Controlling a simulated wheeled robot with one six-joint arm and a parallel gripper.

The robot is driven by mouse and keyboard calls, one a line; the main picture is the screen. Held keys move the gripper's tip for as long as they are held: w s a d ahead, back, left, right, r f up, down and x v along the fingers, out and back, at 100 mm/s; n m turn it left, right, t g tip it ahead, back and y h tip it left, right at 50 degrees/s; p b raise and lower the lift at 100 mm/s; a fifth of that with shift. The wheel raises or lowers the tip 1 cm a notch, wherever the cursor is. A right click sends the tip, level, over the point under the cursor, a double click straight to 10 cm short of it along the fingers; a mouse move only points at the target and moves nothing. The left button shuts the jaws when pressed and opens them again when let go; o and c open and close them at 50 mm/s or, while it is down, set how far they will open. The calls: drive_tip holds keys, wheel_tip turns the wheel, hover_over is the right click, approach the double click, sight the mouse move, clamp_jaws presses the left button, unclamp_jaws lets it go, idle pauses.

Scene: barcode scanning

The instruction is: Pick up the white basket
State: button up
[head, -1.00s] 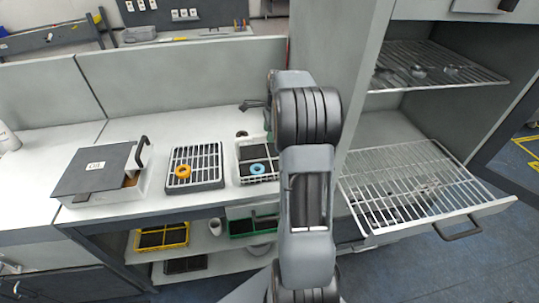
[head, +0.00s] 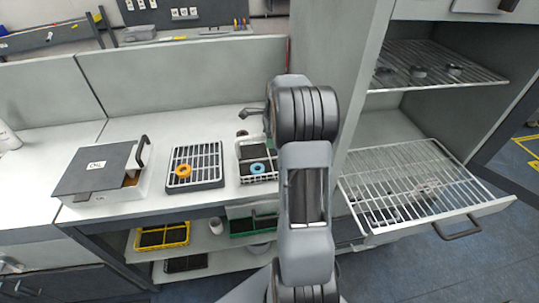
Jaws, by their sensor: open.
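The white basket (head: 240,172) stands on the light counter, left of my arm. It has a dark inside, and a blue ring (head: 257,169) lies in it. My arm hides the basket's right part. My gripper (head: 247,112) shows only in part, beyond the arm and above the counter behind the basket. Its visible dark finger points left. It is apart from the basket and open, with nothing seen in it.
Left of the basket are a dark rack (head: 207,182) with an orange ring (head: 183,171) and a grey-lidded box (head: 100,172). A yellow basket (head: 187,237) and a green basket (head: 240,235) sit on the lower shelf. A cabinet with a pulled-out wire shelf (head: 400,185) stands right.

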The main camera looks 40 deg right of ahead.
drive_tip(key=shift+f, duration=0.1)
drive_tip(key=shift+c, duration=0.2)
clamp_jaws()
idle(0.4)
